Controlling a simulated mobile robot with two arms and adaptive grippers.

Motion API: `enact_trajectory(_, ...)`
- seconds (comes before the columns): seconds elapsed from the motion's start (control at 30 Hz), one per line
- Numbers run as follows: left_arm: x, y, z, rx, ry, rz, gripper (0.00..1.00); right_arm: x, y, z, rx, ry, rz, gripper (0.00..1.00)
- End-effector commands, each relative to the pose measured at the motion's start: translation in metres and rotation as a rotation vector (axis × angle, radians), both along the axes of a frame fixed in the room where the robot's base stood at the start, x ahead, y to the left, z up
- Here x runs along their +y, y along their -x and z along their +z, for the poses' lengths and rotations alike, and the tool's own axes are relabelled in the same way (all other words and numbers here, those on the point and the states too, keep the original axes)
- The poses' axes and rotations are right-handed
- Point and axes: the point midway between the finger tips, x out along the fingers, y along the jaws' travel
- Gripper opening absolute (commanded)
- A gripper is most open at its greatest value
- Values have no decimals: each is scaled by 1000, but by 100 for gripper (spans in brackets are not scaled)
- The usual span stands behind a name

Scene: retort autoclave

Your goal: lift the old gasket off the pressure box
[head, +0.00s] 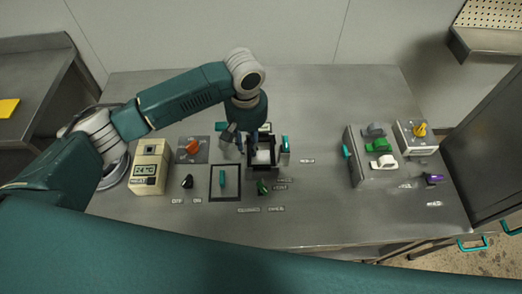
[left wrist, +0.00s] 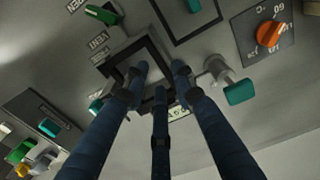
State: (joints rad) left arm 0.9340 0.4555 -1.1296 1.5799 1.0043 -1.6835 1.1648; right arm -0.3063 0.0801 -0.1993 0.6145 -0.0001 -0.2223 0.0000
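The pressure box (head: 262,172) stands mid-table, an open square box with a pale inside. A dark square rim lies around its top, seemingly the gasket (head: 262,145); in the left wrist view the dark frame (left wrist: 107,67) shows partly behind my fingers. My left gripper (head: 240,138) reaches down at the box's back left edge. In the left wrist view its dark blue fingers (left wrist: 159,80) are spread, with the tips over or close to the frame's edge. Contact cannot be told, and the fingers hide part of the frame. My right gripper is not in view.
A grey block with green and white parts (head: 370,165) stands right.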

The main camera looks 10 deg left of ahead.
Motion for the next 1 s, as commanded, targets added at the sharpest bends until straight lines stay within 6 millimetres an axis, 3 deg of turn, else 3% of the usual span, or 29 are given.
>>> enact_trajectory(0.1, -2, 4, -15, 4, -1, 0, 26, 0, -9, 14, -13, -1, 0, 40)
enact_trajectory(0.23, -2, 4, -35, 2, -2, -1, 26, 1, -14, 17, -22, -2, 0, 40)
enact_trajectory(0.53, -3, 3, -42, -1, 0, -2, 26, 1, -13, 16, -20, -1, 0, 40)
enact_trajectory(0.57, -3, 3, -42, -1, 0, -2, 24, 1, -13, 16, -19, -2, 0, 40)
enact_trajectory(0.7, -3, 3, -42, -1, 0, -2, 0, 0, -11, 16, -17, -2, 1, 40)
enact_trajectory(1.0, -3, 3, -41, -1, 1, -2, 0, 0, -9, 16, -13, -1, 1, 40)
